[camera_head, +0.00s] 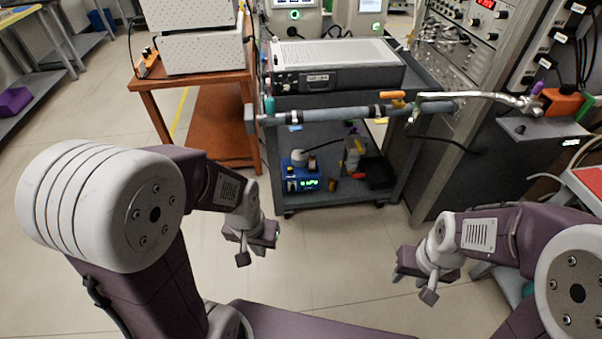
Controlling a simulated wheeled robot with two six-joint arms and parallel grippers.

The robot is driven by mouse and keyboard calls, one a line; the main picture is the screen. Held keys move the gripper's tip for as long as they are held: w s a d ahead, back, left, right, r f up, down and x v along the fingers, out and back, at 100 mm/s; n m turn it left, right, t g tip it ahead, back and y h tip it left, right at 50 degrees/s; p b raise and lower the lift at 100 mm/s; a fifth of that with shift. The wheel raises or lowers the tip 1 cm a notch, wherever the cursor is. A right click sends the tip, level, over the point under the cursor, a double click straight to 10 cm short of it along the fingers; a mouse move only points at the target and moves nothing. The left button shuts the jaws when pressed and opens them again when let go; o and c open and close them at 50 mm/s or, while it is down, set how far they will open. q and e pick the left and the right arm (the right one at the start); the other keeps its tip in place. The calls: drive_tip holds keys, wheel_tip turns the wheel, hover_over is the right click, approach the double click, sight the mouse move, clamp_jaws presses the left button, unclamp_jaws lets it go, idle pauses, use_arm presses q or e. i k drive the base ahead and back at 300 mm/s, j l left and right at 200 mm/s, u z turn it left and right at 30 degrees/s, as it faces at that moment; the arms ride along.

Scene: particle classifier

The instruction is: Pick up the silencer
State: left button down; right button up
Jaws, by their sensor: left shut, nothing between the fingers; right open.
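No part in the head view can be told with certainty as the silencer. A long grey cylindrical tube (335,114) lies level across the front of the dark cart, with an orange handle (392,95) near its right end; I cannot tell if the silencer is part of it. My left gripper (256,248) is shut and empty, hanging over the floor in front of the cart, left of its middle. My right gripper (414,287) is open and empty, over the floor at the right. Both grippers are well apart from the tube.
The dark cart (290,209) carries a black instrument box (330,78) on top and a blue device (300,176) below. A brown wooden table (200,82) stands left, an instrument rack (440,150) right. Floor between the grippers is clear.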

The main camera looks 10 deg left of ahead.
sight(312, 159)
drive_tip(key=i+j+z, duration=0.1)
drive_tip(key=j, duration=0.4)
drive_tip(key=i+j+z, duration=0.1)
drive_tip(key=i+j, duration=0.15)
drive_tip(key=j, duration=0.25)
drive_tip(key=i+j+z, duration=0.1)
drive_tip(key=j, duration=0.4)
drive_tip(key=i+j+z, duration=0.1)
drive_tip(key=j, duration=0.4)
drive_tip(key=i+j+z, duration=0.1)
drive_tip(key=j, duration=0.45)
drive_tip(key=i+j+z, duration=0.1)
drive_tip(key=j, duration=0.45)
drive_tip(key=i, duration=0.1)
